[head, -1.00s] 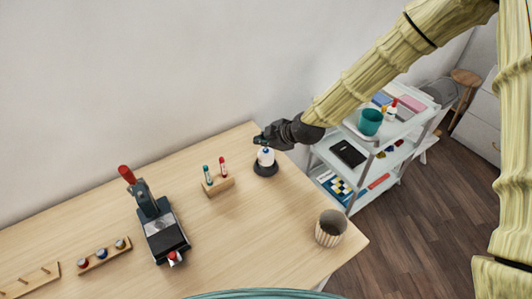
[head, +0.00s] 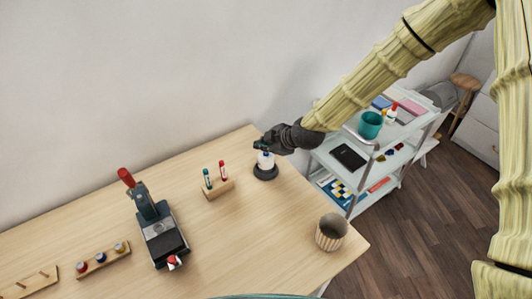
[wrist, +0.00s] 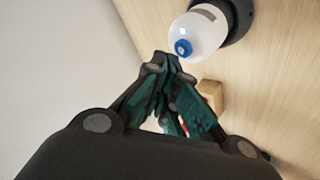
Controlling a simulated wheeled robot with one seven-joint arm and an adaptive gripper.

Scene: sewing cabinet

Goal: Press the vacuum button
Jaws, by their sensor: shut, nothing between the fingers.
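A small white rounded device (head: 266,161) stands on a black round base (head: 265,174) near the table's back right edge. In the wrist view its white body (wrist: 207,34) carries a round blue button (wrist: 183,47) facing my camera. My gripper (head: 260,146) is shut and empty, beside and above the top of the device in the head view. In the wrist view the closed fingertips (wrist: 165,62) are just left of and below the blue button. I cannot tell whether they touch it. No label is readable.
A black press (head: 160,235) with a red handle stands on the wooden table. A wooden block (head: 217,188) with a green and a red marker is left of the device. A ribbed cup (head: 331,231) stands at the front right. A white shelf cart (head: 378,140) is beyond the table.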

